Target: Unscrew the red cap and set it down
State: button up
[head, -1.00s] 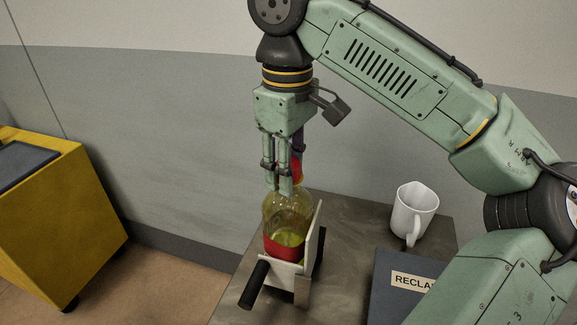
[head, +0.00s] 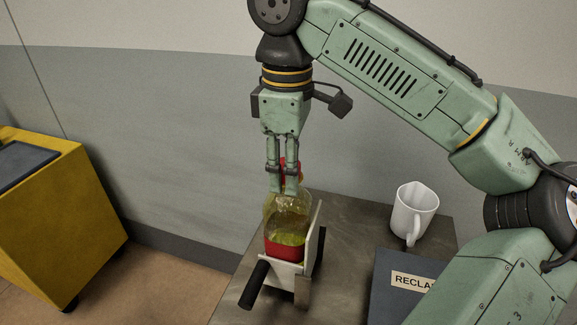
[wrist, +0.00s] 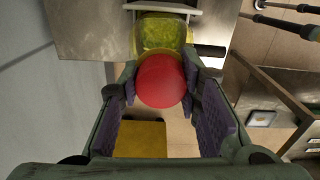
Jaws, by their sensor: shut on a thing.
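A clear bottle (head: 289,222) with yellowish liquid and a red band stands upright in a pale holder (head: 314,238) with black handles on the table. My gripper (head: 284,187) points straight down over the bottle's top. In the wrist view, the round red cap (wrist: 161,81) sits between the purple-padded fingers of my gripper (wrist: 160,84), which are shut on it. The bottle's yellow body (wrist: 160,34) shows behind the cap. In the head view the fingers partly hide the cap. I cannot tell whether its thread is still engaged.
A white mug (head: 413,214) stands on the table (head: 350,222) to the right of the bottle. A dark box (head: 385,280) with a "RECLA…" label is at the front right. A yellow cabinet (head: 50,220) stands on the floor at left.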

jog(key=shift+n, duration=0.8)
jog(key=shift+n, duration=0.8)
jog(key=shift+n, duration=0.9)
jog(key=o, duration=0.9)
jog(key=shift+o, duration=0.2)
jog(key=shift+m, duration=0.9)
